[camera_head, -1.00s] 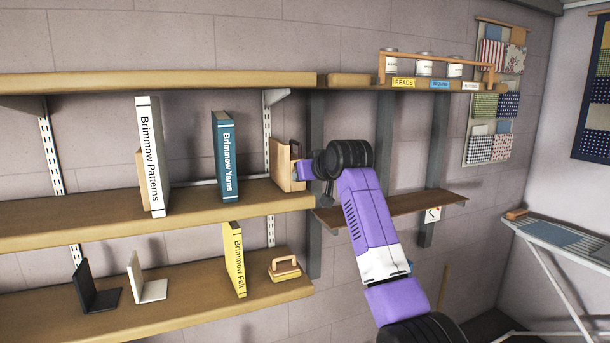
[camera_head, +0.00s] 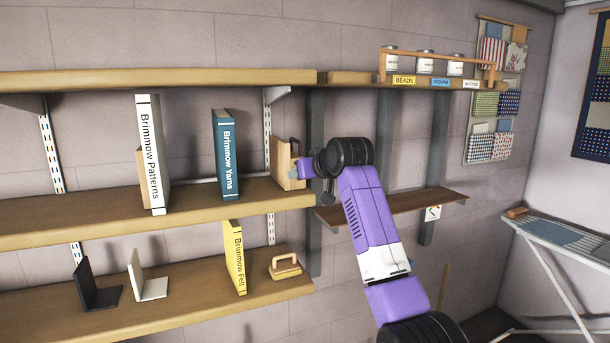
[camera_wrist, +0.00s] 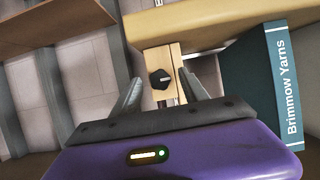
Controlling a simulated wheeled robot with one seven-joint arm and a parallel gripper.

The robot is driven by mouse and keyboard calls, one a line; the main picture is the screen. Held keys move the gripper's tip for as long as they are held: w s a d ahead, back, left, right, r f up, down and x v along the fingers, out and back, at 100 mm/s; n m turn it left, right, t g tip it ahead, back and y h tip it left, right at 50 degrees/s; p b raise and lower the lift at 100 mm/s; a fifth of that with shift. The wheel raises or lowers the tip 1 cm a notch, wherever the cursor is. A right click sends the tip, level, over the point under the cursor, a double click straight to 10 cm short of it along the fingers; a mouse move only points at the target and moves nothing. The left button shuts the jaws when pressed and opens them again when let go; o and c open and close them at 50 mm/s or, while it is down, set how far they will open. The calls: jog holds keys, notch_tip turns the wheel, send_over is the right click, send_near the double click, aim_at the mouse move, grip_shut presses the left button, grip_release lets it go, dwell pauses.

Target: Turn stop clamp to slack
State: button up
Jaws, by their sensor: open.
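The stop clamp's black knob (camera_wrist: 160,79) sits on the face of a pale wooden stop (camera_wrist: 152,60) in the wrist view. In the head view the wooden stop (camera_head: 280,163) stands at the right end of the middle shelf, and my arm covers its knob. My gripper (camera_wrist: 158,90) is open, with one grey finger on each side of the knob and a visible gap to it. In the head view my gripper (camera_head: 304,168) is at the right side of the stop, mostly hidden by my purple wrist. The knob's slack or tight marking cannot be read.
The teal Brimmow Yarns book (camera_head: 225,155) and white Brimmow Patterns book (camera_head: 152,155) stand left on the middle shelf (camera_head: 120,228). A brown side shelf (camera_head: 400,207) lies behind my arm. The upper shelf (camera_head: 150,81) runs above.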

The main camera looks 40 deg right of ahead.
jog(key=b+v, duration=0.2)
jog(key=v, duration=0.5)
jog(key=shift+s, duration=0.2)
jog(key=shift+a, duration=0.1)
notch_tip(320, 180, up, 7)
jog(key=t+h, duration=0.2)
jog(key=t, duration=0.2)
jog(key=s+a+f+t, duration=0.1)
jog(key=s+a+f, duration=0.45)
jog(key=f, duration=0.35)
jog(key=s+a+f+t, duration=0.1)
jog(key=s+a+f, duration=0.4)
jog(key=s+f, duration=0.3)
jog(key=s+a+f+t, duration=0.2)
jog(key=s+a+f, duration=0.3)
jog(key=f, duration=0.5)
jog(key=s+a+f+n+g+y, duration=0.1)
jog(key=s+a+f, duration=0.3)
jog(key=s, duration=0.7)
jog(key=s+a+f+n+g+y, duration=0.1)
jog(key=s+a+f, duration=0.4)
jog(key=s, duration=0.7)
jog(key=s+a+f+n+g+y, duration=0.1)
jog(key=s+a+f+g+y, duration=0.2)
jog(key=s, duration=0.9)
notch_tip(320, 180, down, 3)
jog(key=shift+s+a+f+g+y, duration=0.1)
jog(key=shift+s+a+g+y, duration=0.15)
jog(key=shift+a+g, duration=0.4)
